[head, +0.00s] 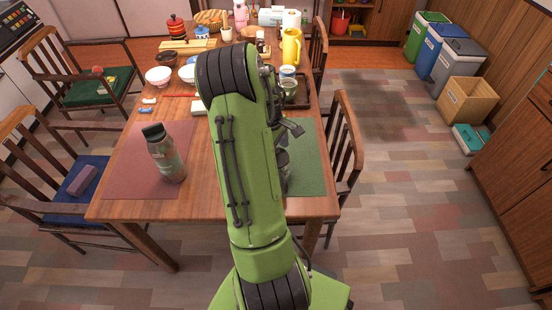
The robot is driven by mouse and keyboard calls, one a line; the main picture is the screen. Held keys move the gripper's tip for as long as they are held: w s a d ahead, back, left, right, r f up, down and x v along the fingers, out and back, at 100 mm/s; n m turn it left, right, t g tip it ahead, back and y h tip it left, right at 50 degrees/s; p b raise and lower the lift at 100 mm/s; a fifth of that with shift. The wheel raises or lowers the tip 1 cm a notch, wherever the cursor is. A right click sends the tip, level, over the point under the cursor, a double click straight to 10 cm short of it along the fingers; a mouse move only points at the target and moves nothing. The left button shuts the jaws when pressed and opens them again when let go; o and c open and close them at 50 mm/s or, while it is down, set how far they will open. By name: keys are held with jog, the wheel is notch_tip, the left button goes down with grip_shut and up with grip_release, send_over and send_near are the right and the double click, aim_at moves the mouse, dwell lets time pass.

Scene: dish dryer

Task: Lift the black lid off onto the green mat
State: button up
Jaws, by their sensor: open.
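The green mat (308,165) lies on the right front of the wooden table, its left part hidden by my green arm. A see-through bottle (167,160) with a dark lid (153,132) stands upright on the dark red mat at the left, and the lid sits on top of it. A dark object (283,168) shows partly beside my arm at the green mat's left side; I cannot tell what it is. My gripper (293,128) is open over the green mat's far part, apart from the bottle. Its fingers are small and partly hidden by my arm.
The dark red mat (125,175) has bare room around the bottle. A dark tray (301,94) with cups is beyond the green mat. Bowls (158,76) and a yellow pitcher (291,46) stand farther back.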

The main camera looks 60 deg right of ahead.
jog(key=shift+a, duration=0.1)
jog(key=c, duration=1.2)
jog(key=shift+c, duration=0.2)
